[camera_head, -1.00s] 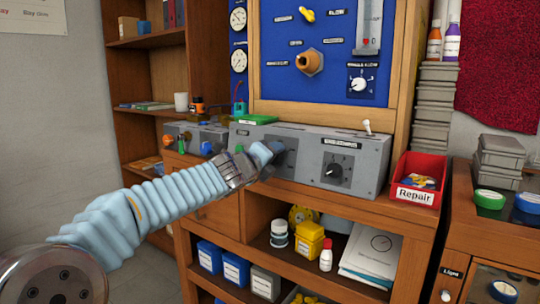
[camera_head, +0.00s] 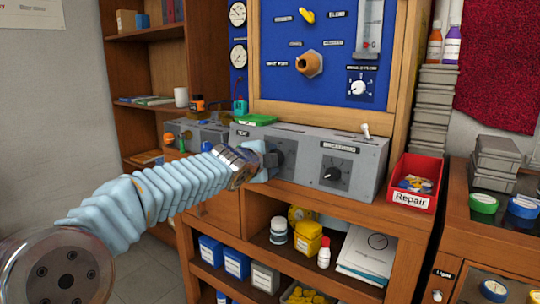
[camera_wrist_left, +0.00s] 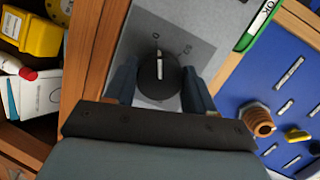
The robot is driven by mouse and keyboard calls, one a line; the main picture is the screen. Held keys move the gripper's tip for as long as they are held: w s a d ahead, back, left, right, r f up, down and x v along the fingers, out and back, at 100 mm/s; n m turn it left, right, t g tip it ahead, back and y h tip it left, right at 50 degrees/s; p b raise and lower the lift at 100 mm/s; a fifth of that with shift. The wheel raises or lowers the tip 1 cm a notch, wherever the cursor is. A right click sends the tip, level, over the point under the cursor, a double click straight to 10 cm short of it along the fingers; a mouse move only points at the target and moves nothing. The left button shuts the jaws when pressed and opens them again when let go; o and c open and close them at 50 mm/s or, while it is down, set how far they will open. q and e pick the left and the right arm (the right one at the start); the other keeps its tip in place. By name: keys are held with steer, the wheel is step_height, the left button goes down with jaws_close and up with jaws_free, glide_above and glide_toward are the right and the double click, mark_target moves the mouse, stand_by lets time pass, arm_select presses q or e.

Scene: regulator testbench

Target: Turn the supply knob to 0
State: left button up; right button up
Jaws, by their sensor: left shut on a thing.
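My left gripper (camera_head: 270,160) is at the front of the grey bench box (camera_head: 310,150), where it hides most of the knob there in the head view. In the left wrist view the round black knob (camera_wrist_left: 158,82) sits between the two fingers, and the gripper is shut on it. The knob's white pointer line points up in the picture, close to the "0" mark on the grey panel. Another mark stands to the right of the "0". My right gripper is not in view.
A second black knob (camera_head: 333,174) is on the same box to the right, with a toggle switch (camera_head: 366,130) on top. A red Repair bin (camera_head: 412,182) stands at the right. A blue panel (camera_head: 320,60) rises behind, and an open shelf (camera_head: 300,275) lies below.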

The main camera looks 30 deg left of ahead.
arm_select(q)
steer(key=shift+a+n, duration=0.1)
steer(key=shift+n, duration=0.4)
steer(key=o, duration=1)
steer(key=shift+o, duration=0.2)
steer(key=v, duration=1.4)
steer(key=shift+b, duration=0.3)
steer(key=shift+w, duration=0.15)
